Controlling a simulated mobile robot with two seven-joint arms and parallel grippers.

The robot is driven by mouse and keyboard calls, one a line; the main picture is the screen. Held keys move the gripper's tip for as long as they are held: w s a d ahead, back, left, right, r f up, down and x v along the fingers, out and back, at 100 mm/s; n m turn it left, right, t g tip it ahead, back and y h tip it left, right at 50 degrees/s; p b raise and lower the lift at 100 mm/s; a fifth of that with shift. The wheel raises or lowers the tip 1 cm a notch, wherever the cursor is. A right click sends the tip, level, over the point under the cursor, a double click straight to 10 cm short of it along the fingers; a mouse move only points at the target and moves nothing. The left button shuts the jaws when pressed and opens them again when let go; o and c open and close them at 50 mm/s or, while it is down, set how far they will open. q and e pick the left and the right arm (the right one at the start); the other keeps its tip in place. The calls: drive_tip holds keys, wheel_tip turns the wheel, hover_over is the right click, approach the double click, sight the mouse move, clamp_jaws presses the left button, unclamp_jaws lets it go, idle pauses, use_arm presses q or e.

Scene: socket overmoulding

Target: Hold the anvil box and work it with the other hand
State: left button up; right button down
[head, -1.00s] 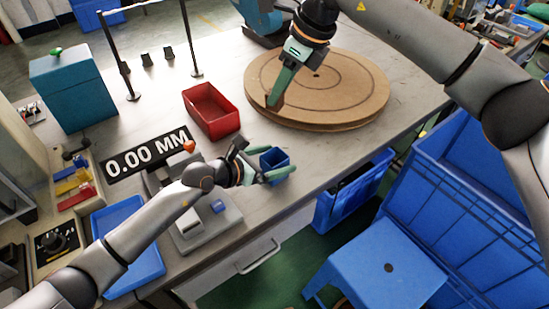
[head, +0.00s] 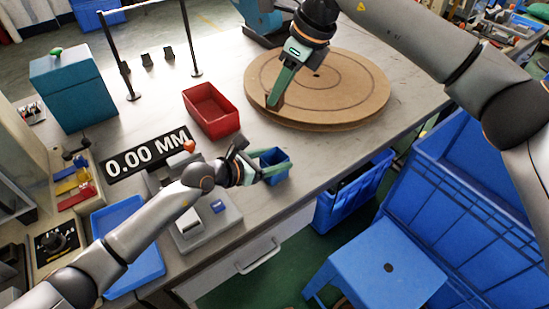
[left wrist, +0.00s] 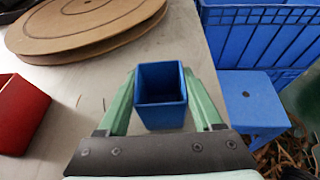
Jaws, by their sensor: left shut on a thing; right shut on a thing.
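The anvil box is most likely the small blue open-topped box (head: 277,163), and it also shows in the left wrist view (left wrist: 160,95). My left gripper (head: 272,167) is shut on it, with one green finger on either side in the left wrist view (left wrist: 160,88). The box is held near the table's front edge, its opening visible and dark inside. My right gripper (head: 275,98) points down over the left part of the round brown board, apart from the box. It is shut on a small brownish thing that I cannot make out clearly.
The layered round board (head: 345,85) lies at the back right of the table. A red bin (head: 208,108) stands left of it. A black "0.00 MM" sign (head: 120,158) and a blue tray (head: 150,275) are further left. A blue stool (head: 385,262) stands below the front edge.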

wheel_tip(320, 180, down, 11)
drive_tip(key=d, duration=0.1)
drive_tip(key=shift+d, duration=0.35)
drive_tip(key=shift+r, duration=0.1)
drive_tip(key=shift+c, duration=2.2)
unclamp_jaws()
drive_tip(key=v, duration=0.8)
